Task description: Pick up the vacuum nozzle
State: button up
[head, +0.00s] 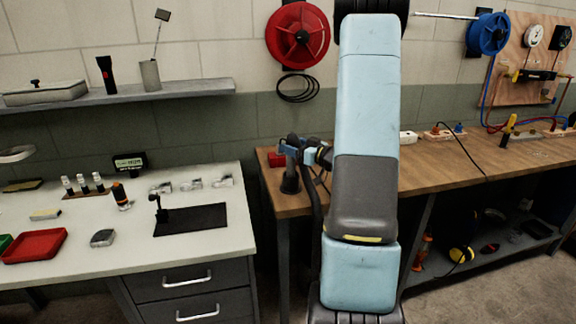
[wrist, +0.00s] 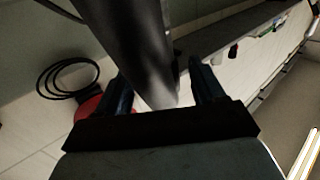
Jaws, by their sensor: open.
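A dark grey, tapered piece that looks like the vacuum nozzle (wrist: 135,45) fills the upper middle of the wrist view, its narrow end reaching between my fingers. My gripper (wrist: 163,92) is open, with one dark finger on either side of it; I cannot tell whether either finger touches it. In the head view, my gripper (head: 308,154) is small and partly hidden by my arm, above the left end of the wooden bench. A dark upright piece (head: 290,182), probably the nozzle or its stand, is there beside it.
The wooden bench (head: 450,172) carries a red item (head: 276,160) by its left end. The white bench (head: 100,255) at left holds a black mat (head: 190,219) and red tray (head: 35,246). A red hose reel (head: 299,35) hangs on the wall. My arm hides part of the wooden bench.

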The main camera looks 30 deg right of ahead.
jog(key=x, duration=0.2)
jog(key=shift+w+a, duration=0.15)
jog(key=shift+w, duration=0.2)
grip_shut()
dwell(0.4)
